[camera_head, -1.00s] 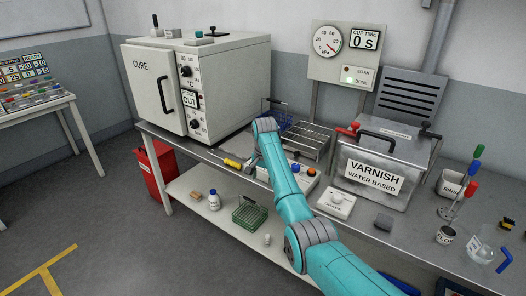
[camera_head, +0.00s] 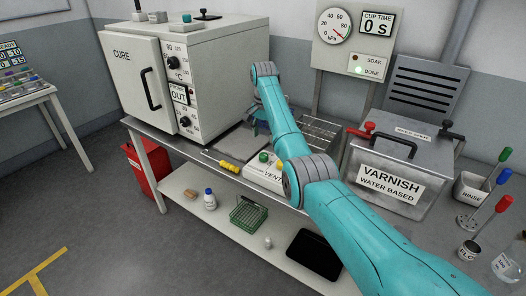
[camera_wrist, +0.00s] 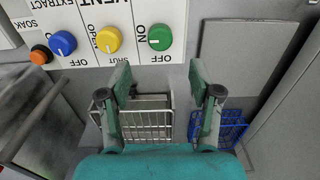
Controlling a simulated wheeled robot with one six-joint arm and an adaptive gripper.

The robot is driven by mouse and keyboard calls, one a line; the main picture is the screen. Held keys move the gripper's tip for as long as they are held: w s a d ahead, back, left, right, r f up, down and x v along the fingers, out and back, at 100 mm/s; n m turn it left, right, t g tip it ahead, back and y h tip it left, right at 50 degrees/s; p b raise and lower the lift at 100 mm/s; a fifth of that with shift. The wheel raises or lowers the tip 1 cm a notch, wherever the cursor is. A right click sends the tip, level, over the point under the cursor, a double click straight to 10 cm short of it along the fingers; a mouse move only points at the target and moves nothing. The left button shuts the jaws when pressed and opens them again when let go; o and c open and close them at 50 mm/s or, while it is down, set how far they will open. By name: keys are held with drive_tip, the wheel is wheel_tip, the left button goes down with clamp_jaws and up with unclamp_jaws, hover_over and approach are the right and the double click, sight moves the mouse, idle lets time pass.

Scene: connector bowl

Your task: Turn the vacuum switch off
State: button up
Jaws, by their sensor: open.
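In the wrist view a white control panel (camera_wrist: 175,12) carries a green knob (camera_wrist: 160,37) with ON and OFF printed beside it. Its name label is cut off, and its exact pointer direction is too small to tell. My gripper (camera_wrist: 162,75) is open and empty, its two fingers apart just below the green knob in the picture, with no contact seen. In the head view the green knob (camera_head: 263,156) shows on the bench panel. My gripper (camera_head: 262,122) is mostly hidden behind my arm there.
Beside the green knob are a yellow VENT knob (camera_wrist: 108,39), a blue knob (camera_wrist: 62,43) and an orange button (camera_wrist: 41,54). A wire basket (camera_wrist: 145,120) and a blue basket (camera_wrist: 228,130) lie beyond the fingers. The CURE oven (camera_head: 130,70) and varnish tank (camera_head: 390,180) flank the panel.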

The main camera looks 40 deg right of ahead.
sight(264, 154)
wheel_tip(264, 154, down, 9)
drive_tip(key=shift+r, duration=0.15)
idle(0.4)
drive_tip(key=c, duration=1.1)
